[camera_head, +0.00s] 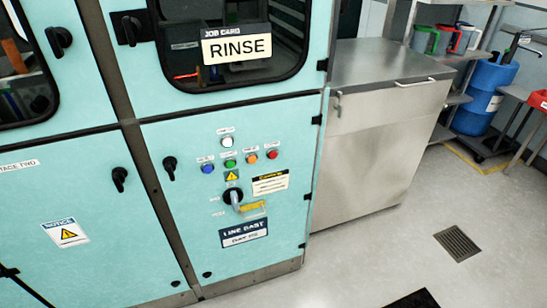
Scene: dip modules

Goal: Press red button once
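The red button (272,155) is a small round button at the right end of a row on the teal cabinet's lower door. Left of it in the row are an orange button (251,159), a green button (230,163) and a blue button (208,168). A white button (227,142) sits above the row. Small labels stand over the buttons, too small to read. Nothing covers the red button. Neither of my grippers can be made out in this view.
The teal cabinet (150,240) has a rotary switch (233,196) below the buttons and black door handles. A steel cabinet (365,150) stands to the right. A blue barrel (485,95) is at the back right. The grey floor (380,250) in front is mostly clear.

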